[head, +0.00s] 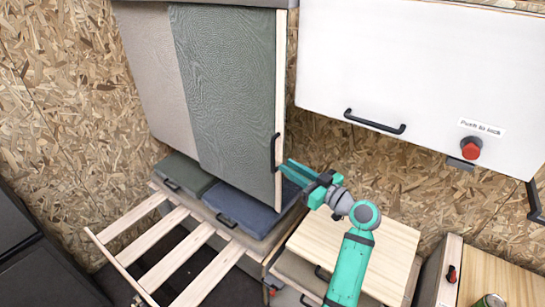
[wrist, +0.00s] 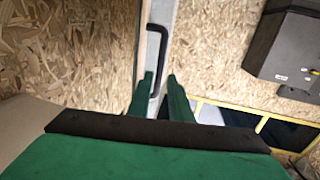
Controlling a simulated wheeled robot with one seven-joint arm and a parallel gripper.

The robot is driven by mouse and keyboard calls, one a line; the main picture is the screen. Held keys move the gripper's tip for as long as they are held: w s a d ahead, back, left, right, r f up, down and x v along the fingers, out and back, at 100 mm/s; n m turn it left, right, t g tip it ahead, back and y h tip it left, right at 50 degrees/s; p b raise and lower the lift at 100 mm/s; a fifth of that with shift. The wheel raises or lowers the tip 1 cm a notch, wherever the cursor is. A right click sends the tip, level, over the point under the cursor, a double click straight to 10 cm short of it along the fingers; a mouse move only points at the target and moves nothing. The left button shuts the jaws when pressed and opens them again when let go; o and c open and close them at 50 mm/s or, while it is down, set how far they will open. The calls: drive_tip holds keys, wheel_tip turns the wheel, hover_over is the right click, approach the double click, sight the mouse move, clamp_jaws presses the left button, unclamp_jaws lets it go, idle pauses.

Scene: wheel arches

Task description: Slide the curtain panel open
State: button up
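The curtain panel (head: 225,95) is a grey-green textured sheet with a pale upright edge strip on its right side. It hangs in front of a beige-grey section at its left. A black bar handle (head: 275,152) sits low on the edge strip. My gripper (head: 287,172) is at the right of the strip, close to the handle's lower end. In the wrist view the two green fingers (wrist: 161,97) stand apart, with the handle (wrist: 157,45) ahead of them and the pale strip behind. I cannot tell whether a finger touches the handle. No grip on it shows.
A white cabinet (head: 415,65) with a black handle and a red button hangs at the upper right. Dark cushions (head: 245,207) lie below the panel. A slatted wooden frame (head: 170,245) juts out at the lower left. A wooden-topped cabinet (head: 350,245) stands below my arm.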

hover_over(272, 172)
drive_tip(key=shift+w, duration=0.4)
clamp_jaws()
